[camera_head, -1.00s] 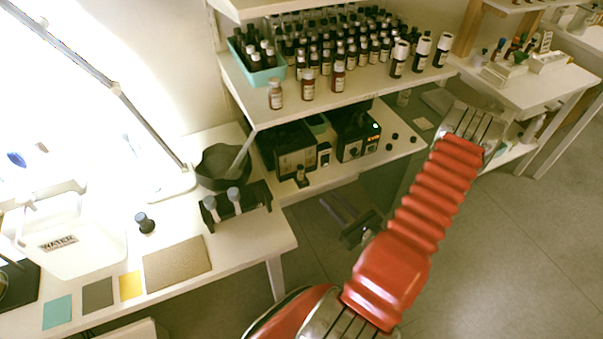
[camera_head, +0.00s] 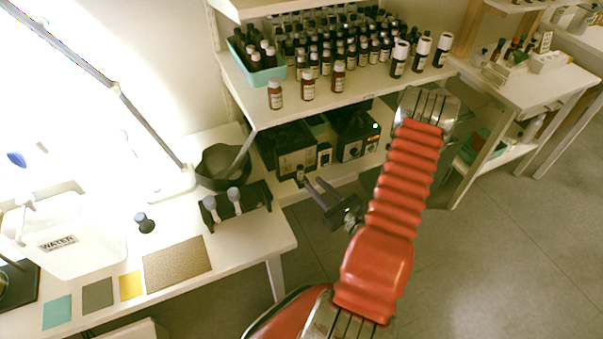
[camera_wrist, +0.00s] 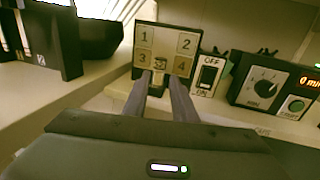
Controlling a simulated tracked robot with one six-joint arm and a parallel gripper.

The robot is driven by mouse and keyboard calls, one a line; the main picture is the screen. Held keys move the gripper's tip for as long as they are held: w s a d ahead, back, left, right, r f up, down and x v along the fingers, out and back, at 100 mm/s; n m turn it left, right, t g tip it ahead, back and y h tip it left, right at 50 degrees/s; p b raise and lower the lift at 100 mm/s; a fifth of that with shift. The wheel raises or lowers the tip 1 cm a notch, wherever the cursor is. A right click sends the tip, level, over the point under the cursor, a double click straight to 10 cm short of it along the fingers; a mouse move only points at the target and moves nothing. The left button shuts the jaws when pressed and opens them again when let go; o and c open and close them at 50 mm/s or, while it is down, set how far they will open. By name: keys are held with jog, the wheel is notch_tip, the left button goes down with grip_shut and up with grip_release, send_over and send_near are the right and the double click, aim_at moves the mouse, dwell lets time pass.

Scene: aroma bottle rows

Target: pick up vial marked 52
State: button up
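A small dark vial (camera_head: 300,173) stands near the front edge of the lower shelf (camera_head: 345,178), before a dark box. Its marking is too small to read. In the wrist view a small object (camera_wrist: 160,64), apparently this vial, shows between the fingertips, before a panel numbered 1 to 4 (camera_wrist: 165,45). My gripper (camera_head: 309,184) is at the shelf's front edge with its fingers pointing at the vial. In the wrist view my gripper (camera_wrist: 160,77) is open, a finger on each side of the object; contact cannot be told. I cannot read 52 on any bottle.
Many dark bottles (camera_head: 345,45) and a teal tray (camera_head: 262,72) fill the shelf above. A device with a knob and display (camera_wrist: 270,88) and an off/on switch (camera_wrist: 208,75) stand right of the panel. A rack with two tools (camera_head: 238,205) is on the left table.

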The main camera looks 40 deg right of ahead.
aim_at(303, 173)
jog(key=shift+w, duration=0.65)
jog(key=shift+w, duration=0.15)
jog(key=shift+w+d, duration=0.1)
jog(key=shift+w, duration=2.4)
grip_shut()
